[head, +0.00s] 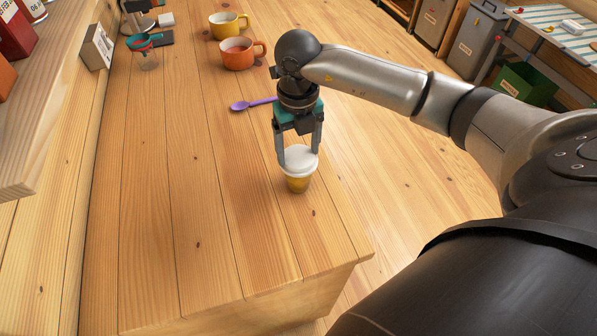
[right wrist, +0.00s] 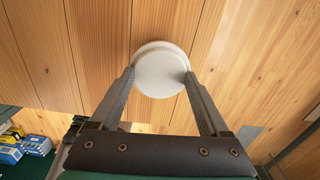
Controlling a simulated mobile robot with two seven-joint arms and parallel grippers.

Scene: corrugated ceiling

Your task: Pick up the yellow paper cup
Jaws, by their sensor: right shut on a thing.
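The yellow paper cup (head: 298,184) with a white lid stands upright near the right edge of the wooden counter in the head view. My right gripper (head: 299,160) comes down from above and is shut on the cup at its lid, one finger on each side. In the right wrist view the white lid (right wrist: 160,70) sits between the two fingertips (right wrist: 160,78) and hides the cup body. I cannot tell whether the cup's base touches the counter. My left gripper is not in view.
On the wooden counter (head: 215,230), a purple spoon (head: 252,104), an orange mug (head: 238,54) and a yellow mug (head: 228,26) lie beyond the cup. A glass with a teal strainer (head: 146,50) stands at the far left. The near counter is clear.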

